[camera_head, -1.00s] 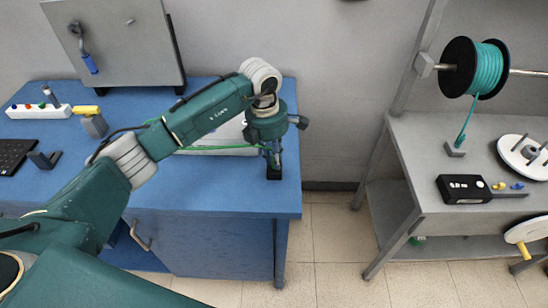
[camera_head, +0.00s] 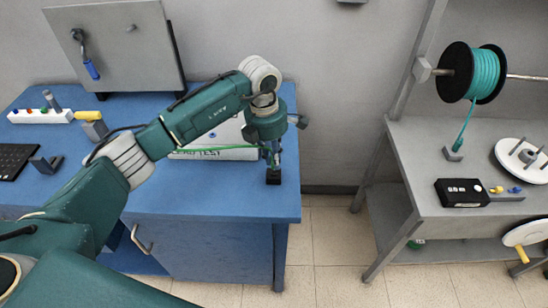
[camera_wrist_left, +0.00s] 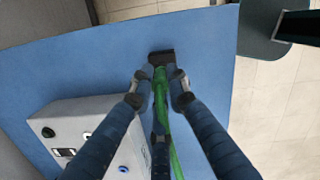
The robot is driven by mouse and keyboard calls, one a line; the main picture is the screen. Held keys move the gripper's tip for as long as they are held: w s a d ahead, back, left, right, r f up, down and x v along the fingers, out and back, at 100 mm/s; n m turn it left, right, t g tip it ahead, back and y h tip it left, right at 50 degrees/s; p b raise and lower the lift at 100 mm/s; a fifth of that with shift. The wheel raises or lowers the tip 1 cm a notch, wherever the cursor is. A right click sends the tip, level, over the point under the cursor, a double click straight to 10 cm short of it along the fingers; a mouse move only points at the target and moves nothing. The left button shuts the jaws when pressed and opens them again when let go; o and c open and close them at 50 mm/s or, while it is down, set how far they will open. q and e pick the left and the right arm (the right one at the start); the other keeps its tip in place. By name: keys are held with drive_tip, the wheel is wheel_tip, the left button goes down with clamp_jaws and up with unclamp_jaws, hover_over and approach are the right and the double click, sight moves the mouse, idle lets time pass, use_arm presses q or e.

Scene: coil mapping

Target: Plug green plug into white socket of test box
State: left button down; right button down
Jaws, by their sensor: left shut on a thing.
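My left gripper (camera_wrist_left: 160,76) is shut on the green plug (camera_wrist_left: 161,74), with one finger on each side. A green cable (camera_wrist_left: 175,160) trails from the plug toward the camera. The plug's far end is at a small black block (camera_wrist_left: 161,57) on the blue desk; I cannot tell whether it touches it. In the head view the left gripper (camera_head: 271,156) points down over that block (camera_head: 273,177). The white test box (camera_head: 215,153) lies left of the gripper, partly behind my arm.
The blue desk (camera_head: 215,200) ends just right of the black block. Left on it are a keyboard (camera_head: 15,160), a white strip (camera_head: 40,116) and a yellow-topped stand (camera_head: 90,115). A grey rack (camera_head: 420,170) with a cable spool (camera_head: 470,72) stands right, across a floor gap.

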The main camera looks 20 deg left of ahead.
use_arm(q)
drive_tip(key=shift+r+p, duration=0.75)
drive_tip(key=shift+r, duration=1)
